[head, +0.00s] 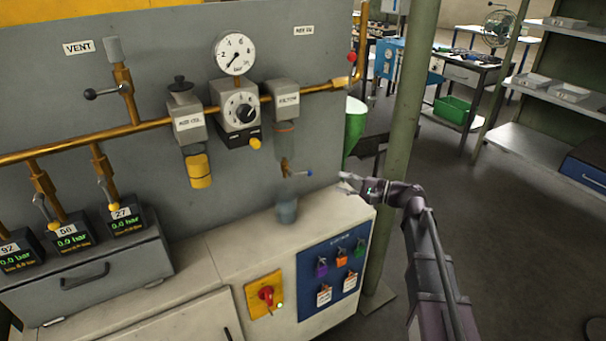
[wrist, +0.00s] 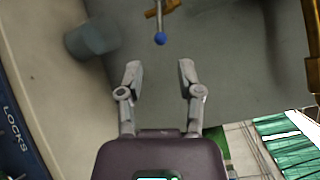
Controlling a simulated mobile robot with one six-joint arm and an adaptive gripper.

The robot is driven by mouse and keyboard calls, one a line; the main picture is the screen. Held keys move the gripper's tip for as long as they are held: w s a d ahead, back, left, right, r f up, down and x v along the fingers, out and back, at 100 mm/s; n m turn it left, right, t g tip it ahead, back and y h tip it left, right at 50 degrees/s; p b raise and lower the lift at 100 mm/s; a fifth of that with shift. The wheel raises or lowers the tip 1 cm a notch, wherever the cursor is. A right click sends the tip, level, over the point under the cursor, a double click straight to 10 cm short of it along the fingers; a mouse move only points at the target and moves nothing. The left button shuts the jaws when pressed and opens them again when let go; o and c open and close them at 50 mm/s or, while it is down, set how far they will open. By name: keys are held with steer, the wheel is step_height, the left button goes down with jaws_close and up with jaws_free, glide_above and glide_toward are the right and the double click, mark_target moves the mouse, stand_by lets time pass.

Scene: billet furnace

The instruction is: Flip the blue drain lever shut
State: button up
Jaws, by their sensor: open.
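The blue drain lever (head: 309,173) sticks out to the right from a small brass drain valve (head: 285,168) under the filter bowl. In the wrist view the lever's blue ball tip (wrist: 160,38) is at the top centre, on a thin metal stem. My gripper (head: 345,182) is to the right of the lever in the head view, a little lower, and apart from it. In the wrist view my gripper (wrist: 157,72) is open and empty, its two fingers on either side of the line to the blue tip, which lies beyond the fingertips.
A grey cup (head: 287,211) stands on the bench below the drain; it shows in the wrist view (wrist: 92,40). The filter unit (head: 287,98) hangs above. A lock board (head: 333,270) is on the bench front. A green post (head: 405,130) stands behind my arm.

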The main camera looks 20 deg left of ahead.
mark_target(303, 173)
steer(key=a, duration=1.2)
steer(key=shift+w+a, duration=0.1)
steer(key=shift+w, duration=0.15)
jaws_close()
